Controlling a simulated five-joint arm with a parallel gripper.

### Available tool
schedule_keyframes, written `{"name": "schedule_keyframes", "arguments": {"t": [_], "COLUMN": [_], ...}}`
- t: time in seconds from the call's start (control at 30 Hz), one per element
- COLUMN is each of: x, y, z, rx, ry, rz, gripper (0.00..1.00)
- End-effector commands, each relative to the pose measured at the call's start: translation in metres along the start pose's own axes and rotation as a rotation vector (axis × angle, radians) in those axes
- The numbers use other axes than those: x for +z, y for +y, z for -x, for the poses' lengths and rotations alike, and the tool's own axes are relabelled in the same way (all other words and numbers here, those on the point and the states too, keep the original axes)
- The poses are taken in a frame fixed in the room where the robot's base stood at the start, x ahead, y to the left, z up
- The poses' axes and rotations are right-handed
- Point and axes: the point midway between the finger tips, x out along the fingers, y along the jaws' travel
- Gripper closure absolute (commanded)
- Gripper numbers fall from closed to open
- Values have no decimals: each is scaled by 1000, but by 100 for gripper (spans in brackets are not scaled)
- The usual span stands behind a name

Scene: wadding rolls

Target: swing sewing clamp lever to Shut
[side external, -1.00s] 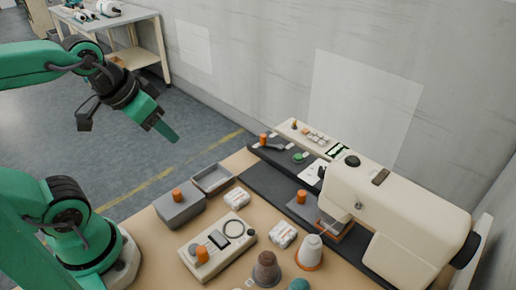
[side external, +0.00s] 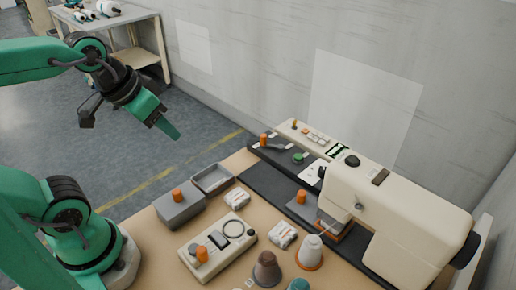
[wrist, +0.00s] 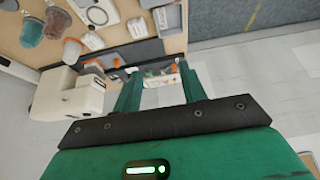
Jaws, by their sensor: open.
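The clamp lever appears to be the dark lever (side external: 273,145) with an orange knob (side external: 263,138), on a dark panel beside the sewing machine (side external: 400,205). Its knob lies at the panel's left end, by a small pale label; the lettering is too small to read. My gripper (side external: 170,134) is in the air at upper left, well away from the lever and touching nothing. In the wrist view my gripper (wrist: 158,85) has its two green fingers apart with nothing held between them. The machine (wrist: 68,95) shows at left there.
A grey box (side external: 180,208) with an orange knob, an open grey tray (side external: 213,179) and a beige device (side external: 216,245) stand on the table. A grey wall (side external: 270,70) rises behind.

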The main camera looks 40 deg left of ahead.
Motion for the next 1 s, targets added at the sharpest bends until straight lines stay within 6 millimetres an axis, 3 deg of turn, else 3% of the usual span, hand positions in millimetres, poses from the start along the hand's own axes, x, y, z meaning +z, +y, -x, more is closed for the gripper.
{"name": "schedule_keyframes", "arguments": {"t": [0.17,0.47,0.77,1.0], "x": [-17,-66,-115,-150], "y": [-1,-2,-5,-8], "z": [-2,-13,-40,-72], "rx": [-2,-8,-18,-29], "ry": [-30,-105,-184,-247], "rz": [19,75,132,179], "gripper": [58,58,58,58]}}
